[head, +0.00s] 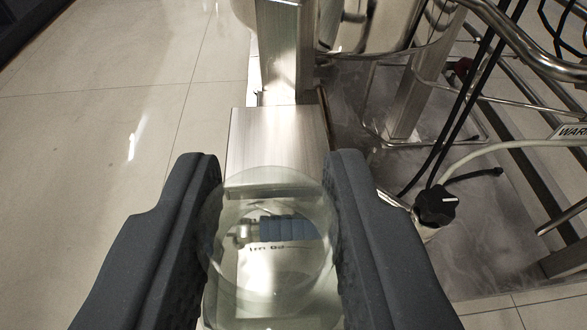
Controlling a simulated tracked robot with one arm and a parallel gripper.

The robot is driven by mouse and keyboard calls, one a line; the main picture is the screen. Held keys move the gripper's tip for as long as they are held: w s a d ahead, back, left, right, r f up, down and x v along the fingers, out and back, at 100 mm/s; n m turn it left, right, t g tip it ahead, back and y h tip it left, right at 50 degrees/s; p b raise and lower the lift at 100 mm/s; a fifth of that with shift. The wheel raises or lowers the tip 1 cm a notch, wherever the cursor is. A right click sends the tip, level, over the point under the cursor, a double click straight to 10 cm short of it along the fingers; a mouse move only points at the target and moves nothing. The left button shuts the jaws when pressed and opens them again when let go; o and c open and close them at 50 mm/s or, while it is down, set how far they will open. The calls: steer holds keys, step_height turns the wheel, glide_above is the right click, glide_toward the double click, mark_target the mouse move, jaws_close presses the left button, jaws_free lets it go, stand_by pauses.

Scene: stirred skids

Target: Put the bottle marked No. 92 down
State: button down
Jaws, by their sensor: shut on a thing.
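A clear glass bottle (265,290) is between the two dark grey jaws of my gripper (270,215) in the head view. My gripper is shut on it, with a jaw on each side. I see the bottle from its top end, and the lower edge of the picture cuts it off. Through the glass I see a blue and metal shape and some blurred lettering. I cannot read a number 92 on it.
A brushed steel block (275,135) and upright post (283,50) stand just ahead. Steel vessels, pipes and dark cables (465,100) crowd the right, with a black knob (436,205). Pale tiled floor (110,130) is open on the left.

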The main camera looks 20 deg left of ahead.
steer(key=shift+f, duration=0.8)
steer(key=shift+w+a+f, duration=0.1)
steer(key=shift+w, duration=0.25)
steer(key=r+b+x, duration=0.1)
steer(key=b+x, duration=0.3)
steer(key=x, duration=1.3)
steer(key=shift+w+r+b, duration=0.25)
steer(key=shift+w+b, duration=0.15)
steer(key=shift+w, duration=0.05)
steer(key=shift+a, duration=0.1)
steer(key=c, duration=1.1)
jaws_free()
